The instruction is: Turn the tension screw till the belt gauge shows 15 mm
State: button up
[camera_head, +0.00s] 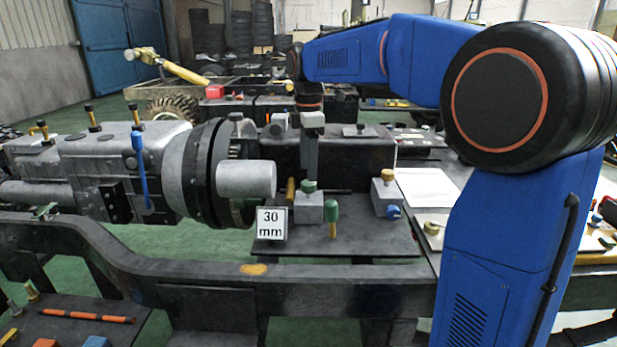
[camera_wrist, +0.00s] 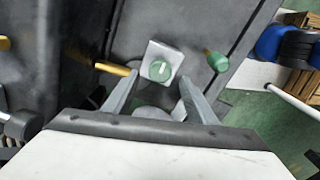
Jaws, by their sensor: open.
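The belt gauge sign (camera_head: 271,223) reads 30 mm at the front left of the dark plate. What looks like the tension screw is a green knob (camera_head: 308,187) on a small grey block (camera_head: 309,208). In the wrist view the green knob (camera_wrist: 160,71) shows a pale mark across its top. My gripper (camera_head: 312,172) points down just above the knob in the head view. In the wrist view my open gripper (camera_wrist: 159,80) has its two fingers on either side of the block, with nothing clamped between them. Contact with the knob cannot be told.
A green-handled piece (camera_head: 332,214) stands close right of the block. A second block with a blue knob (camera_head: 387,196) is farther right. The large grey gearbox (camera_head: 125,165) with its protruding cylinder (camera_head: 246,180) is close left. The plate's front (camera_head: 345,248) is clear.

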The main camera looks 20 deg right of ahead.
aim_at(309, 190)
jog(key=shift+f, duration=1.95)
jog(key=c, duration=1.1)
jog(key=shift+o, duration=0.2)
jog(key=shift+m, duration=0.3)
